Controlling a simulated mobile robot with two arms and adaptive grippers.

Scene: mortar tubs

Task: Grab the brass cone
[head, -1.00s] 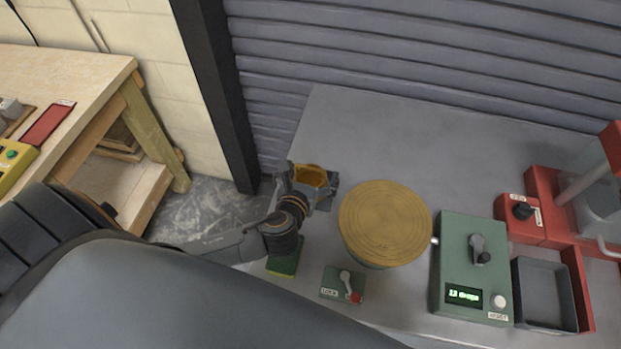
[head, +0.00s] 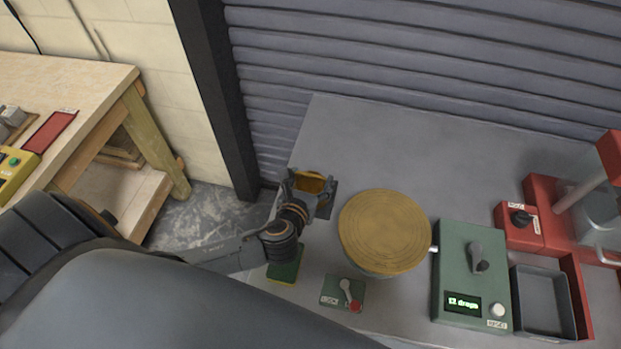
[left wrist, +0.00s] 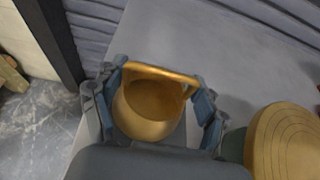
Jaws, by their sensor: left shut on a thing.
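The brass cone (left wrist: 148,118) is a hollow, gold-coloured piece with a wide round opening and a flat bar across its far side in the left wrist view. It also shows in the head view (head: 311,183), partly hidden by the fingers. My left gripper (left wrist: 155,108) is shut on it, with one finger on each side; in the head view the gripper (head: 308,188) is over the left part of the grey table. Whether the cone touches the table, I cannot tell. My right gripper is not in view.
A round brass-topped disc (head: 385,231) stands just right of the gripper. A green box with a lit display (head: 470,275), a small switch box (head: 343,293), a green block (head: 285,266) and a red-framed machine (head: 548,235) are on the grey table (head: 400,130). The table's back is clear.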

